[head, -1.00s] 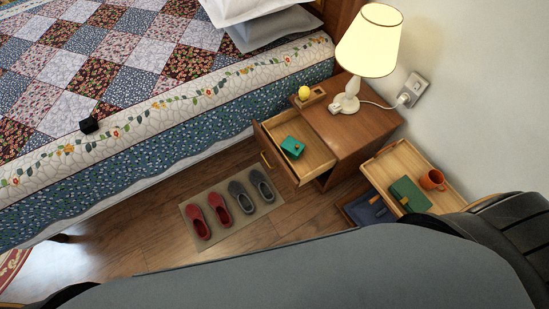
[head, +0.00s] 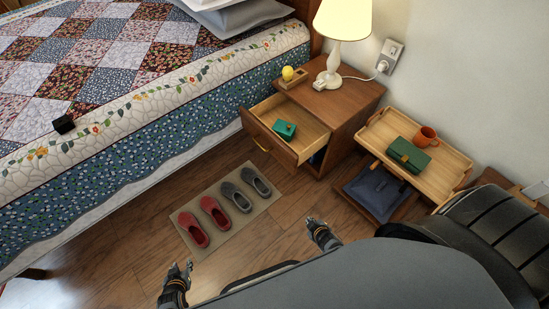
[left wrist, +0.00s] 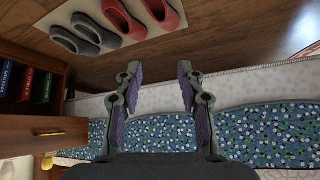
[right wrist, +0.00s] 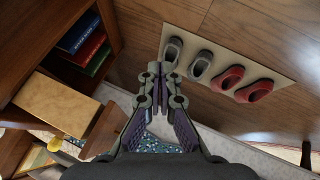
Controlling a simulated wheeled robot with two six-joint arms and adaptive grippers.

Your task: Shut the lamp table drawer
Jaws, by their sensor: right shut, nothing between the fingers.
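The lamp table (head: 345,108) is a brown wooden cabinet beside the bed. Its drawer (head: 268,140) is pulled out toward the floor, with a brass handle (head: 260,145) on its front and a small teal box (head: 284,130) inside. My right gripper (head: 322,233) is below the drawer in the head view, apart from it, and its fingers are together and empty in the right wrist view (right wrist: 161,72). My left gripper (head: 178,272) is lower left, far from the drawer. It is open and empty in the left wrist view (left wrist: 158,75).
A mat (head: 186,225) with red and grey shoes lies on the floor. The bed (head: 130,150) is at left. A tray stand (head: 455,160) with a green box and orange mug is at right.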

